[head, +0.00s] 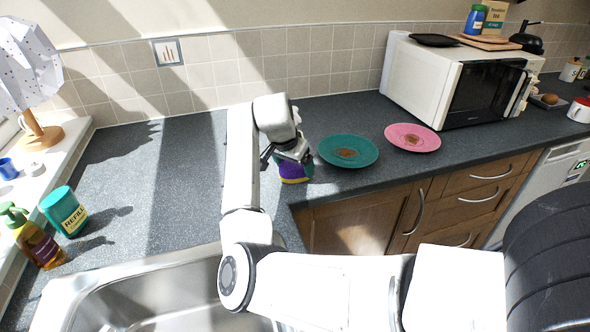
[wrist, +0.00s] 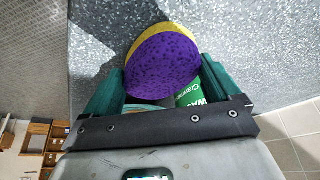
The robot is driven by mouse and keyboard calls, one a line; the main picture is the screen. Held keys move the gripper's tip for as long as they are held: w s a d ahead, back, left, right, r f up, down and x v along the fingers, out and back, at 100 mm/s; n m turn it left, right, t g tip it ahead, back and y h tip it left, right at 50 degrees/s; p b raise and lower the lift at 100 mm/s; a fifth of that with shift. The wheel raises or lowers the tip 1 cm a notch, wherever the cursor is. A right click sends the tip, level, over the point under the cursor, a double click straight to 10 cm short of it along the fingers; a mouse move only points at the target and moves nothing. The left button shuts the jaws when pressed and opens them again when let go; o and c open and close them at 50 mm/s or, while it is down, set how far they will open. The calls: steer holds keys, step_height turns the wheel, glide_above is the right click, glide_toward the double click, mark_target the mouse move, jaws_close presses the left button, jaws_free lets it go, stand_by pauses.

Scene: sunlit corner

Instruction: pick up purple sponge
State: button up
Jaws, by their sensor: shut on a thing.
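The purple sponge (wrist: 162,62), with a yellow layer along its far side, sits between the two teal fingers of my gripper (wrist: 163,72) in the wrist view. My gripper is shut on it. In the head view, my gripper (head: 292,160) is at the worktop's inner corner, left of the teal plate. The sponge (head: 293,173) shows there as a purple patch with a yellow edge, its upper part hidden by my gripper. I cannot tell whether it touches the worktop.
A green item with white lettering (wrist: 189,96) is partly hidden behind the sponge. A teal plate (head: 366,160) and pink plate (head: 427,143) lie right. A microwave (head: 425,75) stands behind. The sink (head: 150,290), soap bottle (head: 35,245) and refill tub (head: 64,212) are left.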

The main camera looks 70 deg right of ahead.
steer(key=shift+r, duration=0.1)
steer(key=shift+r, duration=0.6)
steer(key=s+r+b, duration=0.1)
steer(key=s+r, duration=1)
steer(key=s, duration=0.3)
steer(key=shift+d+r, duration=0.3)
steer(key=shift+d, duration=0.1)
steer(key=o, duration=0.4)
steer(key=c, duration=0.3)
